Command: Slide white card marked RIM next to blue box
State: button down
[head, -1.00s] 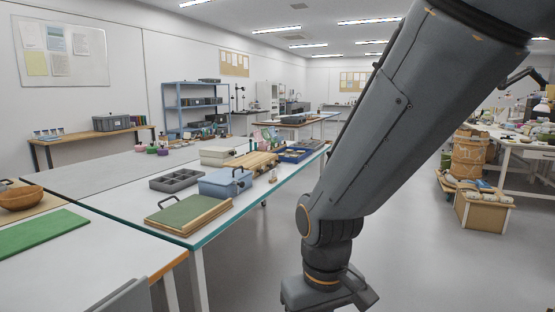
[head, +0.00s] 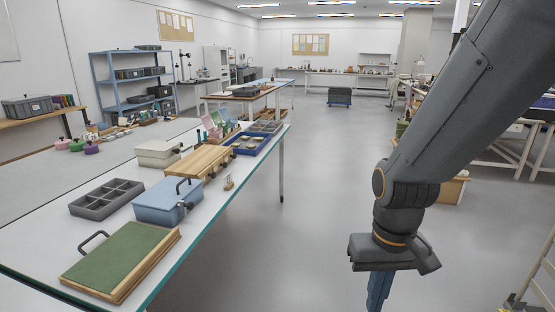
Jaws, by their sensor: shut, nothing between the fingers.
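A blue box (head: 167,201) with a dark handle and clasp stands on the long white table at left. I cannot make out a white card marked RIM; a small pale upright item (head: 228,182) stands at the table edge right of the box, too small to read. My gripper (head: 378,292) hangs over open floor at the right, pointing down, well apart from the table. Its fingers are together and empty, and their tips are cut off by the bottom edge of the view.
On the table are a green-topped board (head: 118,258), a grey divided tray (head: 107,197), a wooden slatted press (head: 201,161), a cream box (head: 157,153) and a blue tray (head: 249,142). A cardboard box (head: 452,188) stands behind my arm.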

aim_at(228, 183)
jog(key=z, duration=0.25)
jog(key=i, duration=1.8)
jog(key=u, duration=0.6)
jog(key=i, duration=1.05)
jog(key=u, duration=0.5)
